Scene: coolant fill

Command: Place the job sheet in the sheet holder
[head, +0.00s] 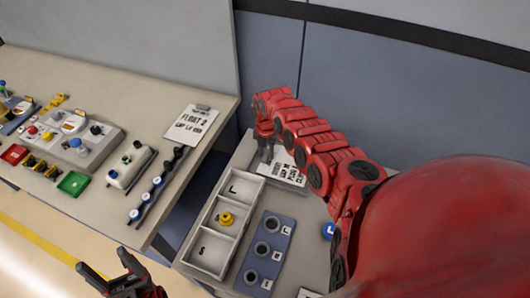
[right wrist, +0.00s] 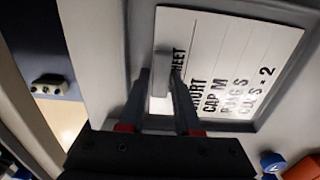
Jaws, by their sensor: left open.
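A white job sheet (right wrist: 235,60) with black print and a pale grey tab (right wrist: 168,45) lies in a shallow grey frame (right wrist: 138,20), seemingly the sheet holder. In the head view the sheet (head: 283,168) is at the back of the right-hand table, partly hidden by my right arm. My right gripper (right wrist: 160,75) is over the sheet's edge, a finger on either side of the tab; I cannot tell if they press on it. It also shows in the head view (head: 265,152). My left gripper (head: 118,278) is open and empty at the lower left, away from the sheet.
A second sheet (head: 193,124) with a clip lies on the left table. The right table bears a compartment tray (head: 207,257) with a yellow part (head: 227,219) and a blue block with holes (head: 248,278). A gap separates the tables. A wall stands behind.

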